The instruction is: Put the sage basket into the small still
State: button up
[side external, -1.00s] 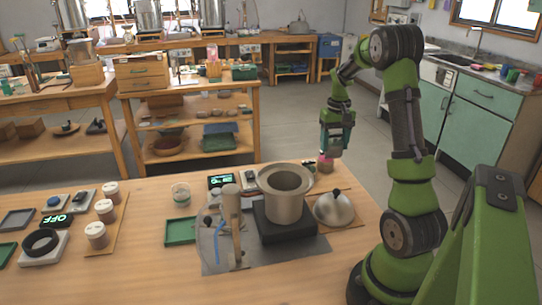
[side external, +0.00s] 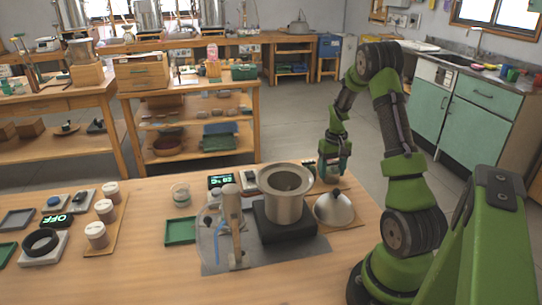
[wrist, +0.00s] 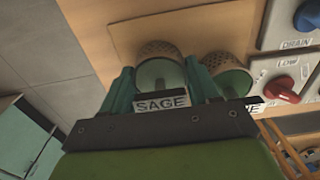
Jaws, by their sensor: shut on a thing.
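The small still (side external: 285,205) is an open metal pot on a dark square base near the middle of the table in the side view. Its domed lid (side external: 335,210) lies to its right. The sage basket (wrist: 160,52) is a perforated metal cylinder with green inside; a SAGE label (wrist: 161,103) shows below it in the wrist view. My gripper (side external: 330,178) is low at the table's back edge, behind the lid. In the wrist view its fingers (wrist: 160,75) are on either side of the sage basket, shut on it. The side view mostly hides the basket.
A second perforated basket (wrist: 228,72) stands close beside the sage basket, its label partly hidden. A control panel with a red knob (wrist: 282,88) is to the right. A wooden post (side external: 232,215) stands left of the still.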

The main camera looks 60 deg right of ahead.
jog(key=shift+f, duration=0.15)
jog(key=o, duration=0.8)
